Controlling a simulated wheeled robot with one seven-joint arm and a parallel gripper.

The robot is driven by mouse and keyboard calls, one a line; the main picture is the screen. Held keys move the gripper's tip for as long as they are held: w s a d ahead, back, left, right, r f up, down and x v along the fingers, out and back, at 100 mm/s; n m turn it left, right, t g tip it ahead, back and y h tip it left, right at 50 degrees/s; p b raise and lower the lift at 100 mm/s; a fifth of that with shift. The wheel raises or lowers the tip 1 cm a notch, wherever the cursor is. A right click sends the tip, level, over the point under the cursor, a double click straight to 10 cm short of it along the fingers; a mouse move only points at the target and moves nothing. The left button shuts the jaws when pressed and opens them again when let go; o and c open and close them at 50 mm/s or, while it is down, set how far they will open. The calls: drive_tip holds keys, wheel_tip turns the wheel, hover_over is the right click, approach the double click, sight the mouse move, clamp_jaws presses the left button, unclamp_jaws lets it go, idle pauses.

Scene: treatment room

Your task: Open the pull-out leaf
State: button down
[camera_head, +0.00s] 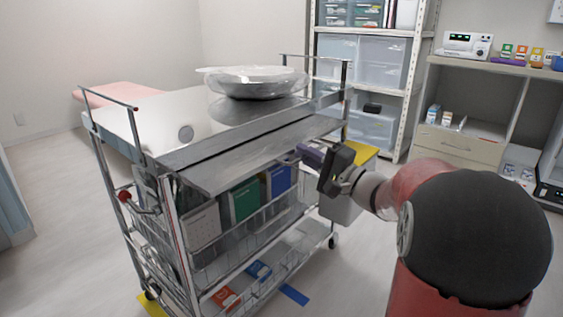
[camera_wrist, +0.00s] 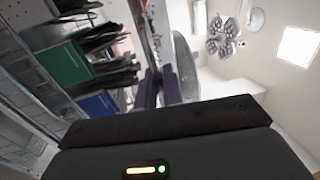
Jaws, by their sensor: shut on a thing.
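The pull-out leaf (camera_head: 245,157) is a flat grey metal panel along the near side of the trolley top. It sticks out past the trolley's side, over the wire basket. My gripper (camera_head: 302,151) is at the leaf's near edge, toward its right end, with its purple fingers shut on that edge. In the wrist view the fingers (camera_wrist: 158,88) are close together at the leaf, which shows edge-on and narrow there. The fingers hide the exact spot they grip.
The trolley top carries a clear-covered round basin (camera_head: 257,80). Green (camera_head: 243,201) and blue (camera_head: 276,181) binders stand in the basket below the leaf. A yellow-lidded bin (camera_head: 347,205) stands at the trolley's right end. Shelves line the back. Floor at the left is clear.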

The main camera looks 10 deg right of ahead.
drive_tip(key=r+b+v, duration=0.3)
drive_tip(key=b+v, duration=0.2)
drive_tip(key=v, duration=1.1)
drive_tip(key=shift+s+d+b, duration=0.25)
drive_tip(key=shift+s+b, duration=0.05)
drive_tip(key=shift+s, duration=0.05)
drive_tip(key=c, duration=1.6)
unclamp_jaws()
drive_tip(key=v, duration=0.7)
drive_tip(key=shift+s+d, duration=0.25)
